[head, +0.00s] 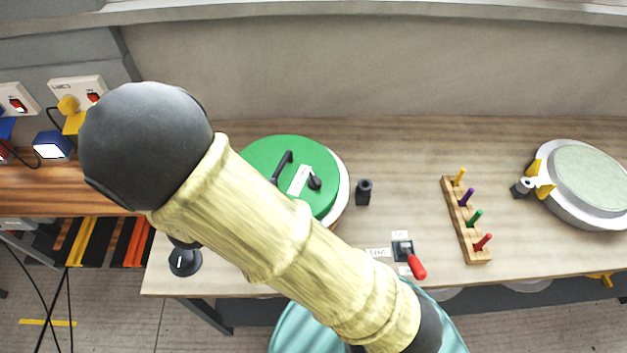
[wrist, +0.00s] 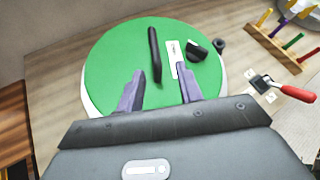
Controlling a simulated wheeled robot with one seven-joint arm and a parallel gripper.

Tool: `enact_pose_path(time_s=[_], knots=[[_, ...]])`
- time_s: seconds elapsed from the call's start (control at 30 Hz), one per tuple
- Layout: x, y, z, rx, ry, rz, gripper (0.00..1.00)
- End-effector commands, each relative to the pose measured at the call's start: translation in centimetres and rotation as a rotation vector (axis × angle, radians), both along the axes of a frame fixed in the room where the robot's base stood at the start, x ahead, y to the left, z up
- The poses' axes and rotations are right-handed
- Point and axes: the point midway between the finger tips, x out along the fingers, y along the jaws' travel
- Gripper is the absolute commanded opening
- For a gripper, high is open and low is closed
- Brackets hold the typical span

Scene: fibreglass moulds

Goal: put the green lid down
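The green lid (head: 318,157) lies on a round white-rimmed vessel (head: 342,185) at the left of the bench. It also fills the middle of the wrist view (wrist: 112,62). A black bar handle (wrist: 154,52), a white label (wrist: 173,58) and a black knob (wrist: 196,49) are on its top. My gripper (wrist: 160,70) is open, its two dark fingers apart over the lid. The near end of the handle shows between the fingertips; I cannot tell how far above it they are. In the head view my arm hides the gripper and the lid's near left part.
A small black cylinder (head: 364,192) stands right of the vessel. Further right are a red-handled clamp (head: 415,265), a wooden rack (head: 463,220) with coloured pegs, and a round mould (head: 588,208) with a pale green top. Bare bench (head: 405,150) lies behind the cylinder.

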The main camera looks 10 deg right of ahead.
Motion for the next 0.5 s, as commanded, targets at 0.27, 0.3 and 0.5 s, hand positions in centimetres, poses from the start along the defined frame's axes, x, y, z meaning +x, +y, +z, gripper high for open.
enact_pose_path(time_s=[0.27, 0.3, 0.5], knots=[[-3.0, -8.0, -0.2, 0.354, -0.009, -0.524, 0.36], [-3.8, -9.1, -0.2, 0.424, -0.021, -0.627, 0.36], [-6.9, -12.4, 0.1, 0.77, -0.136, -1.129, 0.36]])
